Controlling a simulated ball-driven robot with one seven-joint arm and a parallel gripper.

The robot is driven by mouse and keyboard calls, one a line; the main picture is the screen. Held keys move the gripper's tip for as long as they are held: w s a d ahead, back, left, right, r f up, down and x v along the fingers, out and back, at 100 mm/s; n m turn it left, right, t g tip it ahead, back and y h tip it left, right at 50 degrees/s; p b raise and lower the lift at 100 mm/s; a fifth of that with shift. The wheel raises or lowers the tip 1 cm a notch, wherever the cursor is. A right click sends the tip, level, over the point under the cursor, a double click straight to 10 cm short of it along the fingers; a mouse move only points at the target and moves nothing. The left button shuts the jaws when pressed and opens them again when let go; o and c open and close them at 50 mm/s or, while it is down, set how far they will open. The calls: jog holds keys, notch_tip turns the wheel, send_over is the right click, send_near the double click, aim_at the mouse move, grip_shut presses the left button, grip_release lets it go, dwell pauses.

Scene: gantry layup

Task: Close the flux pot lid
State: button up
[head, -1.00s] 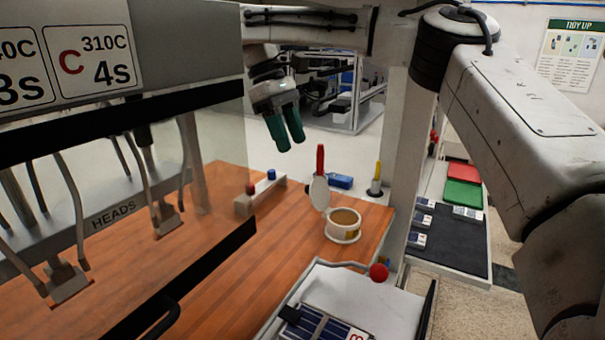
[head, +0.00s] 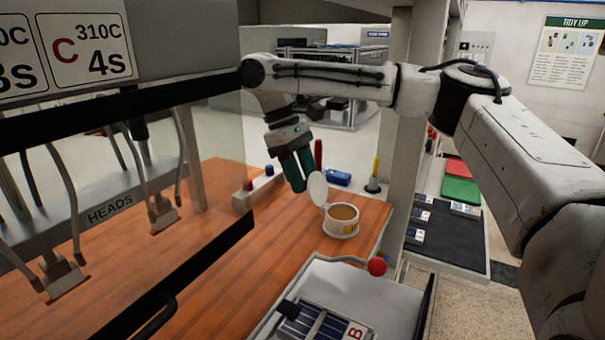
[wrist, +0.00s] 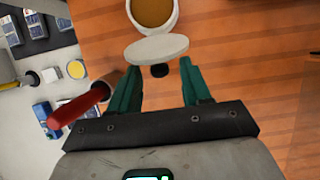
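The flux pot (head: 341,224) is a white cup with a yellow label and amber contents, standing on the wooden bench. Its pale round lid (head: 317,187) stands raised on the pot's left side, so the pot is open. In the wrist view the lid (wrist: 157,48) is seen nearly edge-on in front of the pot (wrist: 152,12), with a small dark knob (wrist: 159,71) facing me. My gripper (head: 300,189) is just left of the lid, pointing down. In the wrist view its green fingers (wrist: 159,76) are spread, with the knob between the tips and no grip visible.
A red-handled tool (head: 318,154) stands close behind my gripper; it is beside the left finger in the wrist view (wrist: 80,106). A blue box (head: 338,177) and a yellow-handled tool (head: 375,172) stand behind the pot. A red ball (head: 377,266) is in front.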

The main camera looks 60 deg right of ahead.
grip_shut()
